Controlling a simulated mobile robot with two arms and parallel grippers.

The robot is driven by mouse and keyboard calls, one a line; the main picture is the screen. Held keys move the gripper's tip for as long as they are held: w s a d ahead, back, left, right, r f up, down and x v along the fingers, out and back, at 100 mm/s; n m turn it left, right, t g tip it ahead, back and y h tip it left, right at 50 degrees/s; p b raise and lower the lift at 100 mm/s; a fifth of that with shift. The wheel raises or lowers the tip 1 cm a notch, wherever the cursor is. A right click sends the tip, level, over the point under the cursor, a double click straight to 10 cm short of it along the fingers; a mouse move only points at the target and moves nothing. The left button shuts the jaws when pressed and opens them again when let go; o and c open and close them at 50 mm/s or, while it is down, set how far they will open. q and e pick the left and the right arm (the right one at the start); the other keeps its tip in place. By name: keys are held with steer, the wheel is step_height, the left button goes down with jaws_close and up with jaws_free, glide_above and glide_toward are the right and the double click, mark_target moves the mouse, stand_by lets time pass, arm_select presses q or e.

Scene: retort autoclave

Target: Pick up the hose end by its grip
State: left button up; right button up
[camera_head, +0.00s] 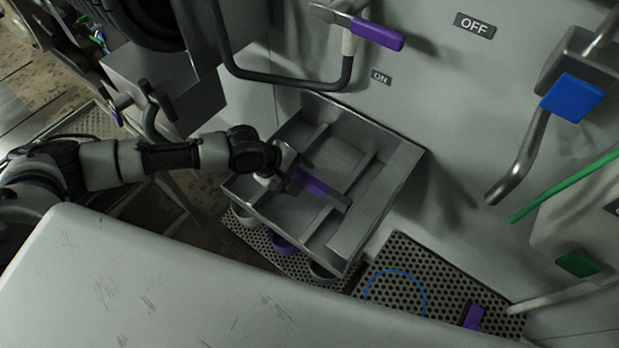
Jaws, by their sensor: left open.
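My left gripper (291,172) reaches from the left over a grey metal tray with compartments (375,205). It is open, and its fingers are small and dark here. A purple piece (313,183) lies in the tray just right of the fingers, with a grey bar-like part running from it to the lower right. It looks like a hose end with a purple grip, but I cannot tell for sure. I cannot tell whether the fingers touch it or stand around it. My right gripper is not in view.
A wall valve with a purple lever (378,34) sits above, between ON and OFF labels. A dark bent pipe (290,82) hangs behind the tray. A blue-handled pipe (573,97) is at right. A perforated floor plate (405,258) holds another purple piece (473,317).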

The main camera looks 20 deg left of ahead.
mark_target(304, 178)
arm_select(q)
steer(key=shift+x, duration=1.5)
steer(key=shift+r, duration=0.1)
jaws_close()
